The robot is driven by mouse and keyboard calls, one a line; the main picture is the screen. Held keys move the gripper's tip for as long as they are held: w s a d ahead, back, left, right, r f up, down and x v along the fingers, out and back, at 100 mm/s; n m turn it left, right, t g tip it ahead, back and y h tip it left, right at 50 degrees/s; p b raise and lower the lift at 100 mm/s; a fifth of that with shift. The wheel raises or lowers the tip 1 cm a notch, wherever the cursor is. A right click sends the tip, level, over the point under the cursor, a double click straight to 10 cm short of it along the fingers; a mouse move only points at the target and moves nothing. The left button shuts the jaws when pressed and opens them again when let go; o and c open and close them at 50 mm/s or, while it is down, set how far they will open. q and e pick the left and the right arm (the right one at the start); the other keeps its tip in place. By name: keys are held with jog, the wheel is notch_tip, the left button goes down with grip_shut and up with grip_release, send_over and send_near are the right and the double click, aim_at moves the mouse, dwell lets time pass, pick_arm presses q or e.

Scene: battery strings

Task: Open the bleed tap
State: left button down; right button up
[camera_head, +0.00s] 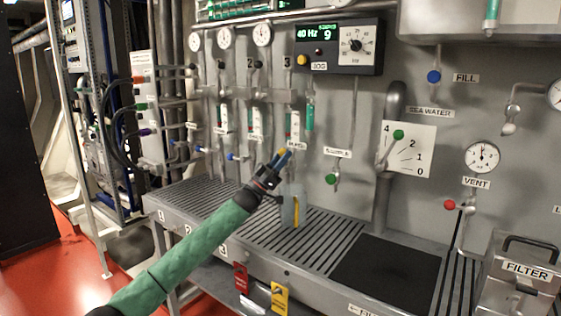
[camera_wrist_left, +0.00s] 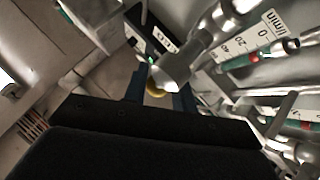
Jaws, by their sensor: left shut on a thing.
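The bleed tap shows as a yellow knob (camera_head: 282,151) on a small pipe, just left of a small label (camera_head: 296,145) that seems to read BLEED. My left gripper (camera_head: 284,156) is shut on this knob, with its fingertips on either side of it. In the left wrist view the yellow knob (camera_wrist_left: 156,93) sits between the two dark fingers, partly hidden by a grey metal pipe end (camera_wrist_left: 172,72). My right gripper is not in view.
Flow tubes (camera_head: 255,123) and gauges (camera_head: 262,34) are mounted close above and left. A green sample knob (camera_head: 331,179) is to the right. A clear container (camera_head: 288,212) stands on the slatted bench (camera_head: 325,235) below. A filter box (camera_head: 515,275) is at the far right.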

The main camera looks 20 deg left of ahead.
pick_arm(q)
jog(key=shift+d+f+m+g+h, duration=0.2)
jog(key=shift+m+g+h, duration=0.1)
jog(key=shift+m+g, duration=0.4)
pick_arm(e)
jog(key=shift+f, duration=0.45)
pick_arm(q)
jog(key=shift+s, duration=0.1)
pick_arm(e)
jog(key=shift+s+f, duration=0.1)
pick_arm(q)
jog(key=c, duration=1.5)
grip_release()
jog(key=shift+r, duration=0.1)
